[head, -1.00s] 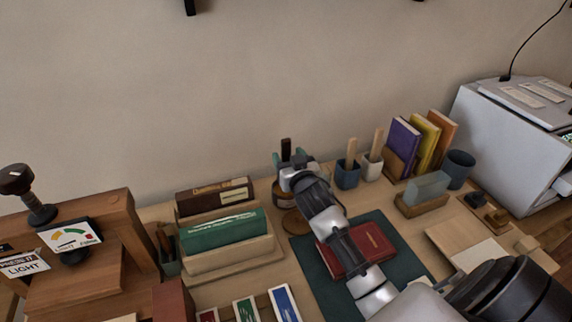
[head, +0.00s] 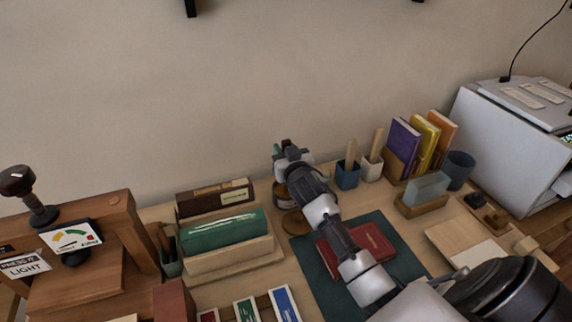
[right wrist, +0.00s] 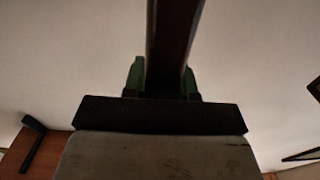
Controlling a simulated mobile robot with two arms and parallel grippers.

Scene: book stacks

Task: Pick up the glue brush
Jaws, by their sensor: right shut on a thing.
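My right gripper (head: 286,149) is at the back of the bench, above and just behind the amber glue jar (head: 281,194). It is shut on the glue brush, whose dark reddish-brown handle (right wrist: 172,42) stands between the greenish fingertips in the right wrist view (right wrist: 164,80). In the head view the gripper and wrist hide most of the brush. I cannot tell whether its lower end is still inside the jar. The jar is partly hidden by my arm. My left gripper is not in view.
A blue cup (head: 347,178) and a white cup (head: 371,169) with wooden sticks stand close to the right. Book holders with a green book (head: 222,231) are to the left. A red book (head: 372,242) lies on a dark green mat (head: 398,268) under my arm.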

